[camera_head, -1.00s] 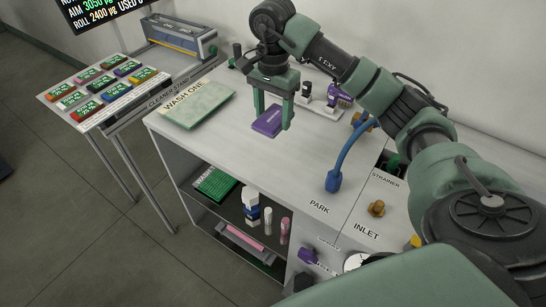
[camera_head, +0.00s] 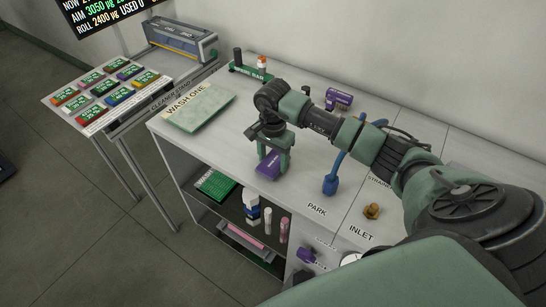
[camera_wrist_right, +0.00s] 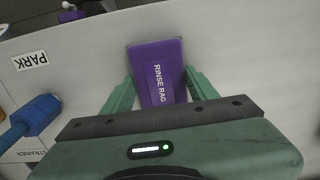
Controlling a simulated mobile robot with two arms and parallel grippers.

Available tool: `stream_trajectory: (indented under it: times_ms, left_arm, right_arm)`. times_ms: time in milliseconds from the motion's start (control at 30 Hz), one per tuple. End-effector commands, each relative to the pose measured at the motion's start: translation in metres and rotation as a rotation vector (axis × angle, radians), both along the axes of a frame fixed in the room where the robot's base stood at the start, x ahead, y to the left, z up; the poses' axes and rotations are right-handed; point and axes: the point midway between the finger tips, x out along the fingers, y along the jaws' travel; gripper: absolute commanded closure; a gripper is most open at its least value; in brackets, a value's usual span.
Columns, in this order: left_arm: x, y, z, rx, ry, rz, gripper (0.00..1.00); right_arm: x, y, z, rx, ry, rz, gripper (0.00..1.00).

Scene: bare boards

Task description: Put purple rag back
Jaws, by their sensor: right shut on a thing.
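The purple rag (camera_head: 268,168), a flat block labelled "RINSE RAG", is between the fingers of my right gripper (camera_head: 273,160) near the counter's front edge. In the right wrist view the rag (camera_wrist_right: 157,70) sticks out beyond the fingertips, and my right gripper (camera_wrist_right: 160,88) is shut on its sides. It appears raised off the counter, but the gap is hard to judge. My left gripper is not in view.
A pale green "WASH ONE" mat (camera_head: 200,107) lies on the counter's left. A blue nozzle (camera_head: 331,184) rests by "PARK". Below the counter, a shelf holds bottles (camera_head: 251,203) and a green mat (camera_head: 215,186).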

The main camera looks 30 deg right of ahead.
Motion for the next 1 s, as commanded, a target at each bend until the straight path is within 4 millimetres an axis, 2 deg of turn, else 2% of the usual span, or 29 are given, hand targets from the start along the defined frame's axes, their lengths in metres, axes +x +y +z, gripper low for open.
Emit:
stream_trajectory:
  times_ms: [267,300,367,400,800,867,1000]
  left_arm:
    - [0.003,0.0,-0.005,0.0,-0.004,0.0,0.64]
    - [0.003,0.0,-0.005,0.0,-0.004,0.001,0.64]
    - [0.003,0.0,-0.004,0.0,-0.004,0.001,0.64]
    - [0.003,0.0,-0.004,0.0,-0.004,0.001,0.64]
    - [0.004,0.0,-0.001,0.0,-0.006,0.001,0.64]
    - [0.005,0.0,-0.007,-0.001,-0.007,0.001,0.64]
    - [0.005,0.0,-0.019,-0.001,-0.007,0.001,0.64]
  right_arm:
    - [0.0,-0.001,-0.003,-0.001,-0.002,0.0,0.74]
    - [0.0,-0.001,-0.003,-0.001,-0.002,0.0,0.39]
    - [0.0,0.0,-0.002,-0.001,-0.001,0.0,0.22]
    - [0.0,0.0,-0.002,-0.001,0.0,0.0,0.2]
    - [0.001,0.0,0.004,0.0,-0.002,0.0,0.2]
    - [0.002,-0.001,0.011,-0.001,-0.005,0.0,0.2]
    - [0.002,-0.001,0.038,-0.002,-0.007,0.0,0.2]
